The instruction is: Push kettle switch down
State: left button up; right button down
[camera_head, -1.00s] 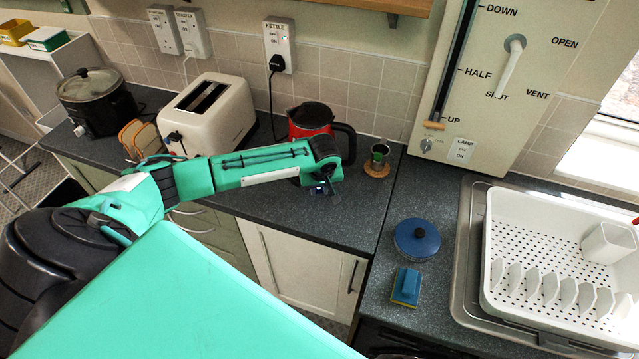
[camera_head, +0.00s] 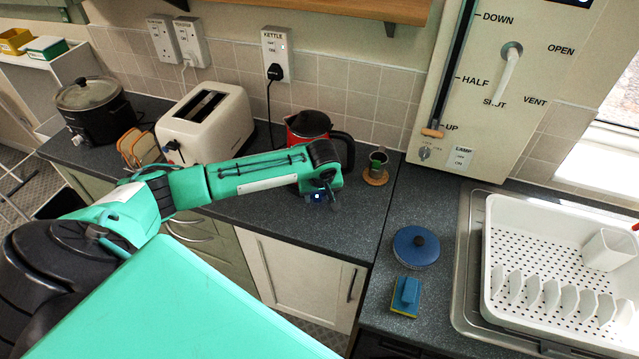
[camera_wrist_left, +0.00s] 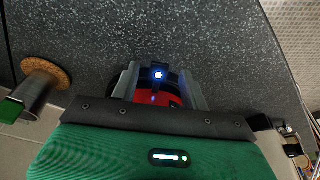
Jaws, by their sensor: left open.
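The red kettle (camera_head: 296,134) with black lid and handle stands on the counter, its lower body largely hidden behind my left arm. My left gripper (camera_head: 321,194) is in front of the kettle's lower part, beside a small blue-white light (camera_head: 317,196). In the left wrist view, the open fingers of my left gripper (camera_wrist_left: 159,86) stand either side of the red kettle body (camera_wrist_left: 160,99) and a dark tab with the bright light (camera_wrist_left: 158,75). I see nothing gripped, and cannot tell if a finger touches the tab. My right gripper is out of view.
A white toaster (camera_head: 205,125) stands left of the kettle. A green-and-metal cup (camera_head: 378,160) on a cork coaster (camera_head: 375,178) is close on the right. The KETTLE wall socket (camera_head: 276,48) is behind. Open counter lies in front.

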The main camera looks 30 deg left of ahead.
pick_arm(q)
jog(key=b+v, duration=0.2)
jog(key=v, duration=1)
jog(key=shift+b, duration=0.35)
